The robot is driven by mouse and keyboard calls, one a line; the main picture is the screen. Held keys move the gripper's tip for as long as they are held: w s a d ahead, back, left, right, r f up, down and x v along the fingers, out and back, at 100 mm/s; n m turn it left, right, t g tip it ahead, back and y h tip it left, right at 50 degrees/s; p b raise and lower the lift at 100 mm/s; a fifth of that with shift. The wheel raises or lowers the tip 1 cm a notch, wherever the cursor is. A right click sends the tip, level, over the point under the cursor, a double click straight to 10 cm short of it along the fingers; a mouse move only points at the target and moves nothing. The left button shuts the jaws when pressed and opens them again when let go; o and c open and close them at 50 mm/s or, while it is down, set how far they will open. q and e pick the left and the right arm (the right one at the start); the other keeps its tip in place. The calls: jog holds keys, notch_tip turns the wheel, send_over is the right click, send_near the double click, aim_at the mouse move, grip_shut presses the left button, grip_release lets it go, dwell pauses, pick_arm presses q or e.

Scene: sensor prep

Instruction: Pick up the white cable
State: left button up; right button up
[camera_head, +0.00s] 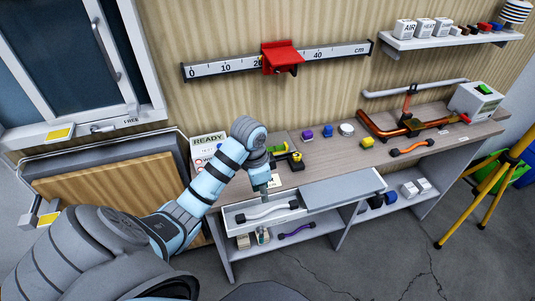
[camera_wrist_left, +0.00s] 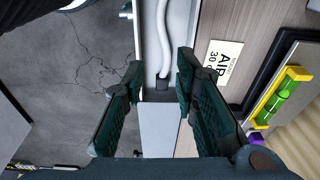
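The white cable (camera_head: 265,213) lies in the open drawer (camera_head: 236,219) at the front of the bench. It is wavy with dark ends. In the left wrist view the white cable (camera_wrist_left: 163,35) runs up the picture, and its near dark end shows between my fingers. My left gripper (camera_head: 264,189) is over the drawer's left part, above the cable. In the left wrist view my left gripper (camera_wrist_left: 158,84) is open, with fingers apart on both sides of the cable's end and nothing held. My right gripper is not in view.
An orange cable (camera_head: 409,147) lies on the bench top and a purple cable (camera_head: 296,230) on the shelf below. A spirit level with a green vial (camera_wrist_left: 284,95) and an AIR label (camera_wrist_left: 224,61) are beside the drawer. A yellow tripod (camera_head: 497,190) stands at right.

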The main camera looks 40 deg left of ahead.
aim_at(268, 210)
pick_arm(q)
jog(key=f+b, duration=0.1)
jog(key=f, duration=0.3)
jog(key=w+f+b, duration=0.1)
jog(key=f, duration=0.3)
jog(key=w+f+b, duration=0.1)
jog(key=f+b, duration=0.1)
jog(key=f, duration=0.2)
jog(key=shift+d+f, duration=0.1)
jog(key=shift+f, duration=0.1)
grip_shut()
